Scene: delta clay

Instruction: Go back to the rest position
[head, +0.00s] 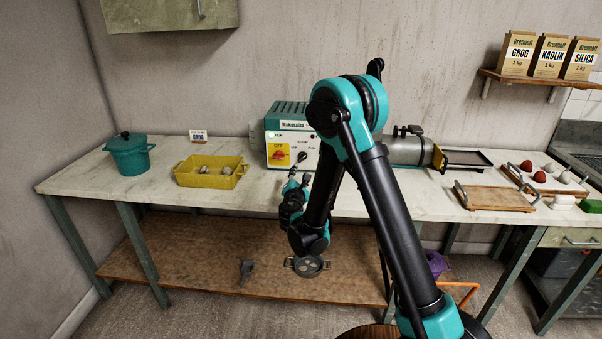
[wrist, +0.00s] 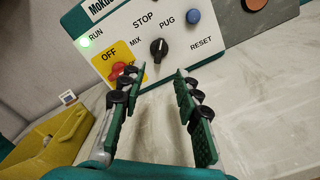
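My gripper (wrist: 163,90) is open in the wrist view, its two green-padded fingers apart with nothing between them. It points at the front panel of the teal and white machine (head: 287,126), near a black knob (wrist: 158,48) set between the MIX and PUG labels. I cannot tell whether the fingertips touch the panel. A red switch (wrist: 122,70) sits on a yellow OFF plate left of the knob. A green light (wrist: 85,42) glows by RUN, and a blue button (wrist: 194,17) is at the upper right. In the head view, my arm hides part of the machine.
A yellow tub (head: 210,172) with pale lumps and a teal pot (head: 130,154) stand left on the worktop (head: 90,178). A wooden tray (head: 497,199) and a board with red and pale balls (head: 525,165) lie right. A lower shelf (head: 200,262) holds a grey pan (head: 308,267).

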